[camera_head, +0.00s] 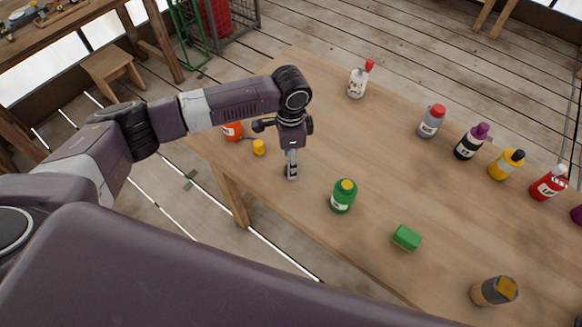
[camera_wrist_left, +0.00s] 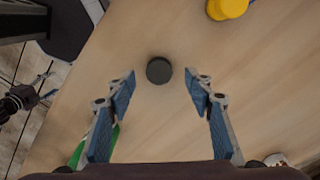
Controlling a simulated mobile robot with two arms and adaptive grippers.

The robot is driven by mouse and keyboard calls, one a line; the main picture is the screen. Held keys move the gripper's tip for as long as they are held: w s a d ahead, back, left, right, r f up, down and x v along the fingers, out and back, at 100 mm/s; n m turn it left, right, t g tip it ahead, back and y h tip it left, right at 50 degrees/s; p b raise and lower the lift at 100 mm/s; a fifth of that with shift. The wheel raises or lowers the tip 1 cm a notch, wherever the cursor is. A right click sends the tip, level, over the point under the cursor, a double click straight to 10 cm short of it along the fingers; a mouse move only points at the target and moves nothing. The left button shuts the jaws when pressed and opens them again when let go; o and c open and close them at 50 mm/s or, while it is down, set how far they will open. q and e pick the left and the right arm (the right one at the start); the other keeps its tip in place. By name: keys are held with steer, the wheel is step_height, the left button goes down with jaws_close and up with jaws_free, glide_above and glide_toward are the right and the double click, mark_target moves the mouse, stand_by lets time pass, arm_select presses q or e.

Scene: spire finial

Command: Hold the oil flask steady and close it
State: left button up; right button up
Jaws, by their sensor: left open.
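A brown flask with an amber top (camera_head: 495,291), likely the oil flask, stands at the table's near right edge; whether it is closed is unclear. My left gripper (camera_head: 291,172) points down over the near left part of the table, far left of this flask. In the left wrist view its fingers (camera_wrist_left: 160,88) are spread and empty. A round black cap-like piece (camera_wrist_left: 159,70) lies on the table just beyond and between the fingertips, untouched. My right gripper (camera_wrist_left: 48,85) shows small at the left of the wrist view, off the table, its fingers apart.
A green bottle (camera_head: 343,196) and green block (camera_head: 406,238) stand right of my left gripper. A yellow cap (camera_head: 259,147) and orange bottle (camera_head: 232,132) are left of it. Several bottles, including a white one (camera_head: 357,82), line the far side. The table's middle is clear.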

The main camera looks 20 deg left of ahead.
arm_select(q)
steer(key=shift+f, duration=1.5)
steer(key=c, duration=0.8)
